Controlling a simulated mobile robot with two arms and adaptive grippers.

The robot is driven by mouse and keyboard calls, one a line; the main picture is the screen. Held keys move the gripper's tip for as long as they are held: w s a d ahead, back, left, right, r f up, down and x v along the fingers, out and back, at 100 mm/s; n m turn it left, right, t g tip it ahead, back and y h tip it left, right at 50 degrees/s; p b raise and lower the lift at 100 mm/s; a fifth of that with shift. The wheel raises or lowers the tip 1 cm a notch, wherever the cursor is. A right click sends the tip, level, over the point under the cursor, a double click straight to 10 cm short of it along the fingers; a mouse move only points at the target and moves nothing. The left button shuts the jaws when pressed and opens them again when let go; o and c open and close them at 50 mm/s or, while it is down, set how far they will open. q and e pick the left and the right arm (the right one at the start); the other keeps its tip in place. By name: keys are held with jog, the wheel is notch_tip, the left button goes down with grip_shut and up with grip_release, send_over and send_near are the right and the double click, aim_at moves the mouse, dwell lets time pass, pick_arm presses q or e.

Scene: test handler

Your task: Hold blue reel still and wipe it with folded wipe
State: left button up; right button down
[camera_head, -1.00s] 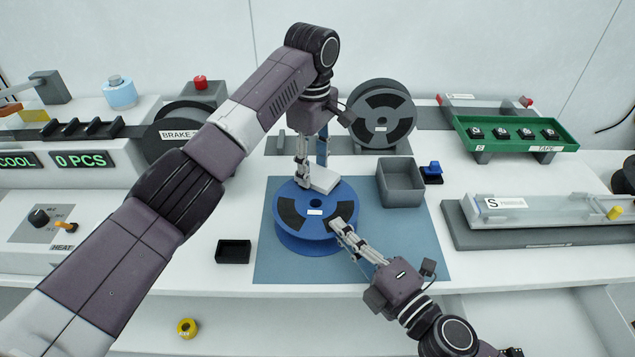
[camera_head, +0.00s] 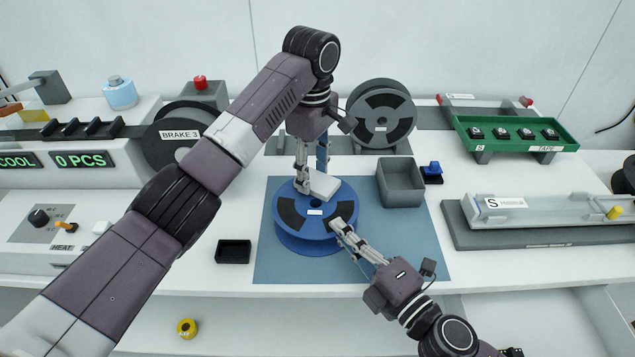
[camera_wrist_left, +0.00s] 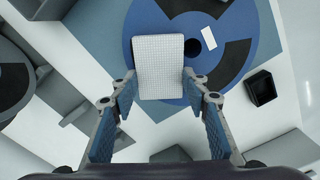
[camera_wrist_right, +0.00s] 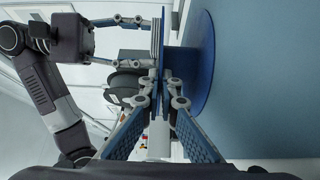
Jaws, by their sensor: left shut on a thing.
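The blue reel (camera_head: 300,243) lies flat on a blue mat (camera_head: 412,262), with dark cut-outs and a white label on its top. My left gripper (camera_head: 311,185) is shut on the folded wipe (camera_head: 324,185), a white textured pad. In the left wrist view the wipe (camera_wrist_left: 159,66) sits between the fingertips and overlaps the reel top, beside the hub hole; whether it presses on the reel is hard to tell. My right gripper (camera_head: 341,229) is at the reel's near right rim. In the right wrist view its fingertips (camera_wrist_right: 161,88) close on the thin blue flange from both sides.
A grey open bin (camera_head: 401,184) stands right of the reel, and a small black tray (camera_head: 233,251) lies left of the mat. A grey reel (camera_head: 382,116) stands upright behind. A green tray (camera_head: 515,135) is at the back right.

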pick_arm(q)
jog(key=shift+w, duration=1.3)
jog(key=shift+r, duration=1.5)
pick_arm(e)
jog(key=c, duration=2.6)
grip_release()
jog(key=shift+c, duration=0.2)
jog(key=o, duration=0.6)
jog(key=shift+c, duration=0.2)
jog(key=v, duration=1.2)
